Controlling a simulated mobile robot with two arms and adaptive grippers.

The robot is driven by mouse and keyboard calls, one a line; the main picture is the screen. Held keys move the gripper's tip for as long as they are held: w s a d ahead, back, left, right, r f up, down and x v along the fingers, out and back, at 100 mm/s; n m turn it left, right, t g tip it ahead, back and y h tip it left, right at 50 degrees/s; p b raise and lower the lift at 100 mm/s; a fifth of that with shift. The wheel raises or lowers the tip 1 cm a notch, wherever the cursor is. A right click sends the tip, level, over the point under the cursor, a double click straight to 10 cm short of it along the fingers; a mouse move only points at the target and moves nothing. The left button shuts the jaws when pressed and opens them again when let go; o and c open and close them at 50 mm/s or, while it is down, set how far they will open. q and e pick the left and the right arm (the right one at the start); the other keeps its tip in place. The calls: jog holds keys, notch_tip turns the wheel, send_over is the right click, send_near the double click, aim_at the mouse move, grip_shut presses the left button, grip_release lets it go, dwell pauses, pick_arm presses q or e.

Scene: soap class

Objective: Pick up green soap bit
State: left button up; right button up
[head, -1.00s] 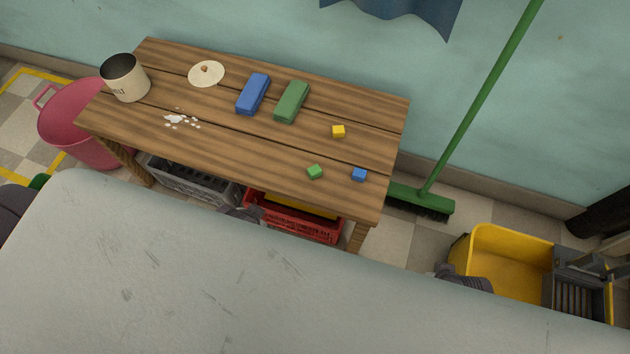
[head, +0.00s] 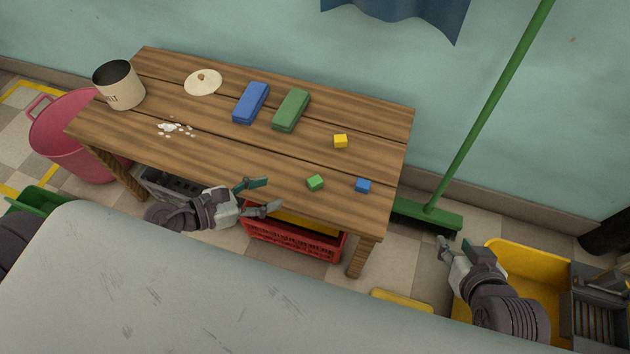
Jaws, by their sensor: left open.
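The green soap bit (head: 315,183) is a small green cube on the wooden table (head: 230,150), near its front edge on the right side. My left gripper (head: 266,196) is at the table's front edge, to the left of the green bit and apart from it. Its fingers are spread, pointing right, with nothing between them. My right gripper (head: 457,243) is over the floor to the right of the table, by the yellow bucket. Its two fingers show apart with nothing between them.
A blue bit (head: 363,186) and a yellow bit (head: 340,141) lie near the green one. Blue (head: 251,103) and green (head: 291,110) bars, a lid (head: 203,82), a pot (head: 120,87) and white bits (head: 174,129) are on the table. A broom (head: 482,120) leans at right; a red crate (head: 290,238) is below.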

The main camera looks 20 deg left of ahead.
aim_at(313, 181)
pick_arm(q)
jog(key=shift+m, duration=0.3)
jog(key=x, duration=0.7)
jog(key=shift+w+d+f+b, duration=0.1)
jog(key=shift+d+f+b, duration=0.2)
jog(key=shift+f, duration=0.25)
jog(key=shift+w+d+f, duration=0.15)
jog(key=shift+w+d, duration=0.1)
jog(key=shift+w, duration=0.05)
jog(key=b+x, duration=0.1)
jog(key=x, duration=0.3)
jog(key=shift+w, duration=0.2)
jog(key=shift+w+d+f, duration=0.1)
jog(key=shift+w+d, duration=0.1)
jog(key=shift+w, duration=0.05)
jog(key=c, duration=1)
pick_arm(e)
jog(key=w+a+r+t+y, duration=0.1)
jog(key=w+a+r+t, duration=0.1)
jog(key=w+r+t, duration=0.3)
jog(key=shift+w+a+r, duration=0.2)
jog(key=shift+w+r, duration=0.05)
jog(key=shift+r, duration=0.45)
